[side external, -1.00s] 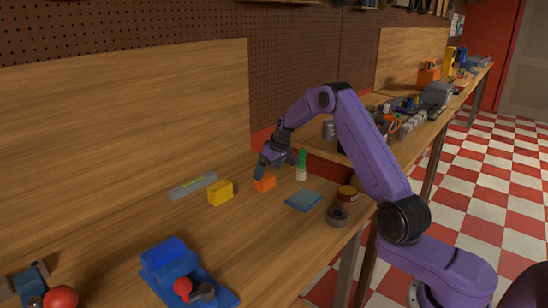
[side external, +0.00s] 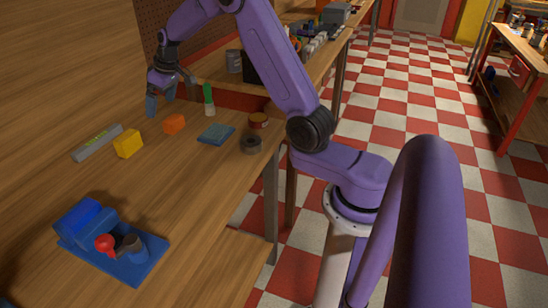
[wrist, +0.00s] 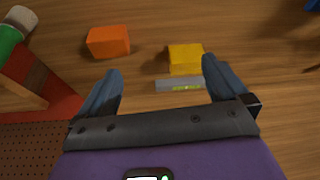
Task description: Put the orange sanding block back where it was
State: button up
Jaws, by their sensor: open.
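The orange sanding block (side external: 174,124) rests on the wooden bench, between a yellow block (side external: 128,144) and a blue flat pad (side external: 216,134). It also shows in the wrist view (wrist: 108,41), upper left, beyond the left fingertip. My gripper (side external: 160,106) is raised above the bench, behind the orange block and apart from it. In the wrist view its two blue-grey fingers (wrist: 164,78) are spread wide with nothing held between them. The yellow block (wrist: 186,58) lies on the bench beyond the fingers in that view.
A grey level (side external: 97,143) lies left of the yellow block. A green-capped bottle (side external: 208,100), a grey tape roll (side external: 250,144) and a small reddish-brown tin (side external: 258,120) stand to the right. A blue vise (side external: 108,240) sits in front. Bare bench lies between the vise and the blocks.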

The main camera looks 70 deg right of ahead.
jog(key=s+a+r+n+g, duration=0.3)
jog(key=s+a+n, duration=0.2)
jog(key=s+a, duration=1.35)
jog(key=s+d+n, duration=0.2)
jog(key=s+n, duration=0.4)
jog(key=s, duration=1.9)
jog(key=shift+s+f+g, duration=0.2)
jog(key=shift+f+g, duration=0.2)
jog(key=shift+f, duration=0.05)
